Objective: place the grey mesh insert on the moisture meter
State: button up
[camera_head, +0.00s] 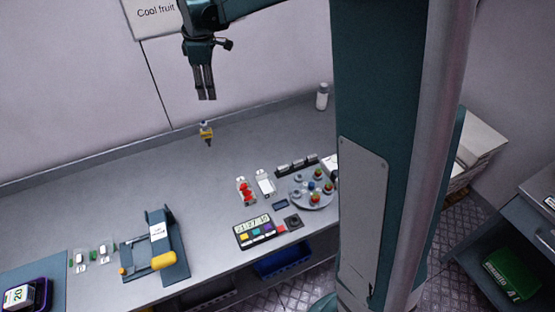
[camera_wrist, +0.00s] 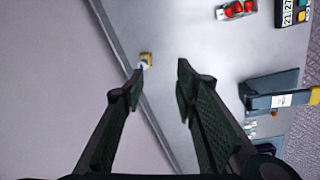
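My gripper (camera_head: 205,97) hangs high above the back of the bench, fingers pointing down. In the wrist view its two fingers (camera_wrist: 160,70) stand apart with nothing between their tips. A small yellow device with a dark lower end (camera_head: 206,132) is on the bench below the gripper, near the back wall; it also shows in the wrist view (camera_wrist: 146,60), beyond the fingertips. It may be the moisture meter, but I cannot tell. A dark device marked 20 (camera_head: 27,295) lies at the front left. I cannot make out the grey mesh insert for certain.
A blue-grey stand with a yellow handle (camera_head: 163,261) sits at the front left. A red-filled punnet (camera_head: 244,190), a pale tray (camera_head: 265,183), a round plate of coloured pieces (camera_head: 323,202) and a digit display (camera_head: 253,232) stand rightward. The bench's back left is clear.

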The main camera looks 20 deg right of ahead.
jog(key=s+d+r+m+t, duration=0.1)
jog(key=s+r+m, duration=0.15)
jog(key=s, duration=0.35)
jog(key=s+d+r+m, duration=0.1)
jog(key=s+d+r, duration=0.15)
jog(key=s, duration=0.25)
jog(key=s+d+f+m+t, duration=0.2)
jog(key=s+m, duration=0.3)
jog(key=s, duration=1)
jog(key=s+d+f+m+t, duration=0.2)
jog(key=s+m, duration=0.3)
jog(key=s, duration=1)
jog(key=shift+f+t, duration=0.3)
notch_tip(320, 180, down, 10)
jog(key=b, duration=1)
